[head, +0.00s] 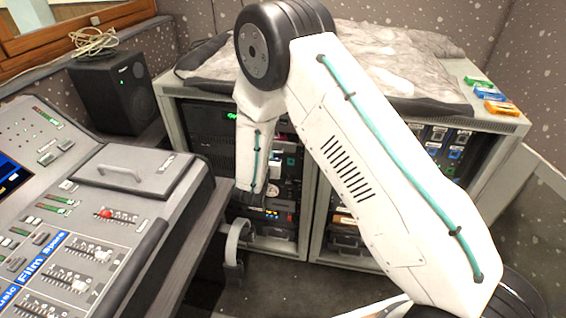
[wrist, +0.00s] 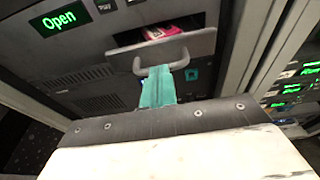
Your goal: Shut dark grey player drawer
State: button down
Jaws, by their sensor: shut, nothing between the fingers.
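In the wrist view the player drawer stands out from the dark player, its grey front (wrist: 200,46) facing me with a curved handle (wrist: 183,60) on it. A pink item (wrist: 160,32) lies in the drawer behind the front. The player's panel (wrist: 95,65) has a display (wrist: 59,18) reading "Open" in green. My gripper (wrist: 156,78) has teal fingers, shut and empty, with the tips at the left part of the handle. I cannot tell whether they touch it. In the head view my arm hides most of the drawer and the gripper cannot be made out.
Two rack bays stand under a grey cabinet top (head: 510,122) with a grey cloth (head: 400,70) and coloured cases (head: 502,108). A mixing console (head: 60,215) fills the left, with a black speaker (head: 112,92) behind it. A rack post (wrist: 236,55) stands right of the drawer.

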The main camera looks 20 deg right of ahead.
jog(key=w, duration=0.1)
jog(key=w+d, duration=0.1)
jog(key=w, duration=0.1)
jog(key=w+d, duration=0.1)
jog(key=w, duration=0.1)
jog(key=shift+d+r, duration=0.1)
jog(key=shift+d, duration=0.1)
jog(key=shift+d+r, duration=0.1)
